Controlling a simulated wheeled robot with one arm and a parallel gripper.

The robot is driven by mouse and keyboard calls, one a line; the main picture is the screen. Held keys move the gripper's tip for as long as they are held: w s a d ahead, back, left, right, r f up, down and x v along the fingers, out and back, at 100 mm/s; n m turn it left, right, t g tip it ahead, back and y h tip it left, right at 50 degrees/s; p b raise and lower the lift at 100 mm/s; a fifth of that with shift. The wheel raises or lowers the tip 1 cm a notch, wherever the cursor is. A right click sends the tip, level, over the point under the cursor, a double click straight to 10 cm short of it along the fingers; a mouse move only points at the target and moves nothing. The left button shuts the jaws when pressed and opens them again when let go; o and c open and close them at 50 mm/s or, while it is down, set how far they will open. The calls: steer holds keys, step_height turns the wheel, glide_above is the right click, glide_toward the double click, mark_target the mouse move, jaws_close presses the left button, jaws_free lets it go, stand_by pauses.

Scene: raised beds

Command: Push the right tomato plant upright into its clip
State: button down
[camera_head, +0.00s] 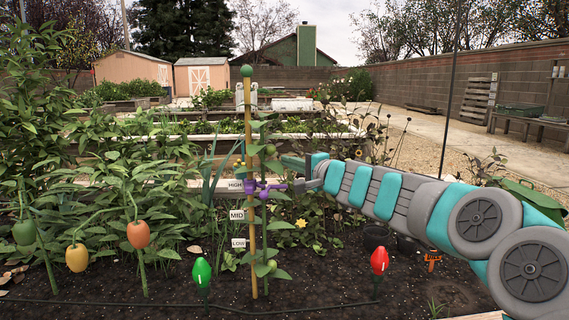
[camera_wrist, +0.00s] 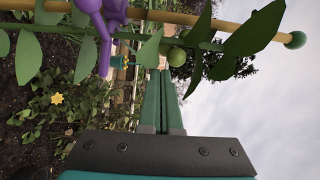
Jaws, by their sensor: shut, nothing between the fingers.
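The tomato plant (camera_head: 262,218) stands close to upright just right of the wooden stake (camera_head: 253,250), with small green fruit on its stem. In the wrist view its stem (camera_wrist: 135,41) runs sideways across the top beside the stake (camera_wrist: 200,20). A purple clip (camera_head: 251,187) sits on the stake near the HIGH label and also shows in the wrist view (camera_wrist: 104,50). The stem passes at the clip; I cannot tell whether it is seated inside. My gripper (camera_wrist: 160,73) is shut and empty, its tips close to the stem above the clip. Contact is unclear.
A green light (camera_head: 202,272) and a red light (camera_head: 379,261) stand in the soil on either side. Pepper plants with an orange pepper (camera_head: 139,234) and a yellow pepper (camera_head: 77,258) fill the left. HIGH, MID (camera_head: 237,215) and LOW labels mark the stake.

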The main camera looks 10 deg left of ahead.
steer(key=v, duration=0.8)
steer(key=s+a+n+g+p, duration=0.25)
steer(key=s+n, duration=0.25)
steer(key=s, duration=0.5)
steer(key=s+d+f+n+g+h+p, duration=0.1)
steer(key=s+f+n+g+h+p, duration=0.2)
steer(key=s, duration=0.4)
steer(key=s+d+f+n+g+p, duration=0.1)
steer(key=s+f+g, duration=0.2)
steer(key=s+f, duration=0.35)
steer(key=s+d+f+g+h+p, duration=0.2)
steer(key=s+d+f+h, duration=0.3)
steer(key=s+d, duration=0.6)
steer(key=s+d+f+m+g+h+p, duration=0.1)
steer(key=s+d+f+g+h+p, duration=0.2)
steer(key=s+d, duration=0.8)
step_height(320, 180, down, 2)
steer(key=d+h, duration=0.2)
steer(key=shift+d, duration=0.35)
steer(key=shift+s, duration=0.1)
